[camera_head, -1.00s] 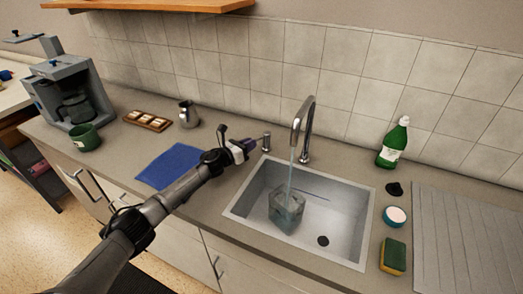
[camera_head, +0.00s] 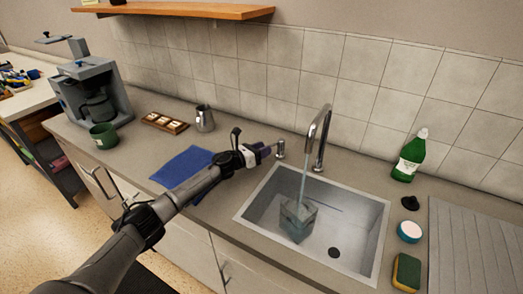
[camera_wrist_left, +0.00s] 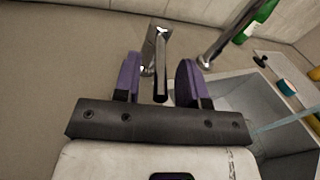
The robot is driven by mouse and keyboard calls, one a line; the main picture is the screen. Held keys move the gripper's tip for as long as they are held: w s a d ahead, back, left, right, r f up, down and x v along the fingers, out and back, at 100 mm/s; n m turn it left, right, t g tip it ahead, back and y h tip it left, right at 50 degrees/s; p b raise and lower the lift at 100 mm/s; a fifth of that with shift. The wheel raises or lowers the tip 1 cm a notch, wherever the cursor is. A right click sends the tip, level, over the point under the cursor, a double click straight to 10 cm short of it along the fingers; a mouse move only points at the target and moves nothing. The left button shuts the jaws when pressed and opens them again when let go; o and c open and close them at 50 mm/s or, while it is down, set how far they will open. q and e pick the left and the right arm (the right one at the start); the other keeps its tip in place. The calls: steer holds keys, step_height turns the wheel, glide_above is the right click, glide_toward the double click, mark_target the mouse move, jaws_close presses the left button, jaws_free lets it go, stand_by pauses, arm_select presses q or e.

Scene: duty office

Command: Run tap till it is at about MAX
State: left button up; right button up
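The chrome tap (camera_head: 322,135) stands behind the sink, and a stream of water (camera_head: 303,183) runs from its spout. The stream goes into a clear, square-looking container (camera_head: 298,220) standing in the sink. Its water level and any MAX mark are too small to read. The tap's short separate lever (camera_head: 281,147) stands left of the spout and also shows in the left wrist view (camera_wrist_left: 160,70). My left gripper (camera_head: 268,151) is at the lever. In the wrist view its purple fingers (camera_wrist_left: 158,82) are apart, one on each side of the lever, with gaps showing. My right gripper is out of view.
The steel sink (camera_head: 255,215) has a dark drain. A blue cloth (camera_head: 183,166) and a metal jug (camera_head: 205,118) are left.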

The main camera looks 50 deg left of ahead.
arm_select(q)
steer(key=s, duration=0.4)
steer(key=s+a, duration=0.1)
steer(key=s, duration=0.3)
steer(key=s+a+p, duration=0.1)
steer(key=s, duration=0.2)
steer(key=shift+s, duration=0.4)
steer(key=shift+s+a, duration=0.15)
steer(key=shift+s, duration=0.75)
stand_by(0.8)
stand_by(0.7)
stand_by(0.7)
